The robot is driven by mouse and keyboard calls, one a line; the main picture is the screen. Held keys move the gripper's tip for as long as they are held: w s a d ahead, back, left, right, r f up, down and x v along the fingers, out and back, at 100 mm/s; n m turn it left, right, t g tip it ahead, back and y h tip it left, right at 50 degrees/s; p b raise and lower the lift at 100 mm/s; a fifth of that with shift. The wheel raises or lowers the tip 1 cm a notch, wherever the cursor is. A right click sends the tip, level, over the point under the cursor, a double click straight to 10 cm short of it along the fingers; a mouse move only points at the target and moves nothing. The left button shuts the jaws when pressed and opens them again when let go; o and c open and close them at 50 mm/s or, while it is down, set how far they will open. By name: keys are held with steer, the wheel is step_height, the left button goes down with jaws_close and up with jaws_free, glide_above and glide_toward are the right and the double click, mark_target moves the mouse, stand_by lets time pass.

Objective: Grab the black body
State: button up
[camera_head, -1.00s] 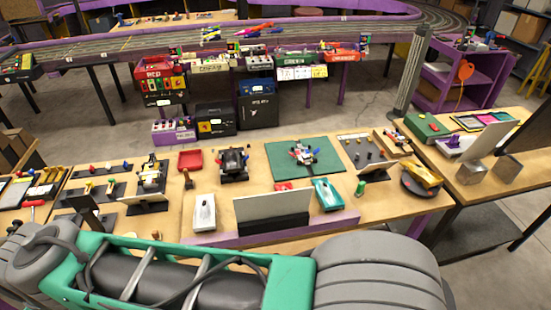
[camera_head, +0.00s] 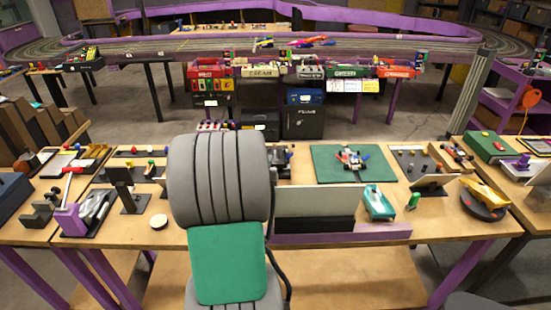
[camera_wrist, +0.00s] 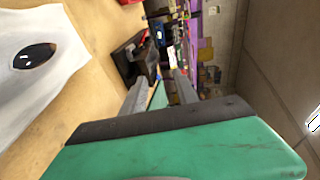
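A dark black body (camera_head: 284,162) sits on the workbench behind the white panel, mostly hidden by my arm in the head view. In the wrist view, a dark shape (camera_wrist: 136,62) that looks like this black body lies beyond my fingers, slightly to their left. My gripper (camera_wrist: 161,84) has its two grey fingers apart, with nothing seen between them. It is not touching the dark shape. A white car body (camera_wrist: 50,55) is close on the left in the wrist view. The gripper itself is hidden behind my arm in the head view.
A white panel (camera_head: 315,201) on a black base stands at the bench's front. A teal body (camera_head: 379,203) is right of it. A green mat (camera_head: 330,175) with a small car lies behind. A yellow body (camera_head: 486,196) rests on a round dark stand at the right.

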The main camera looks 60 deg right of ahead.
step_height(320, 180, down, 3)
steer(key=shift+r, duration=0.1)
steer(key=shift+p+x, duration=0.3)
steer(key=shift+x, duration=0.85)
glide_toward(275, 155)
steer(key=shift+w+d+f+p, duration=0.2)
steer(key=shift+d+f+p, duration=0.05)
steer(key=shift+d+f, duration=0.35)
steer(key=shift+w+d+f+p, duration=0.15)
steer(key=shift+d+f+p, duration=0.05)
steer(key=shift+d+f, duration=0.4)
steer(key=shift+r, duration=0.1)
steer(key=shift+c, duration=0.6)
jaws_close()
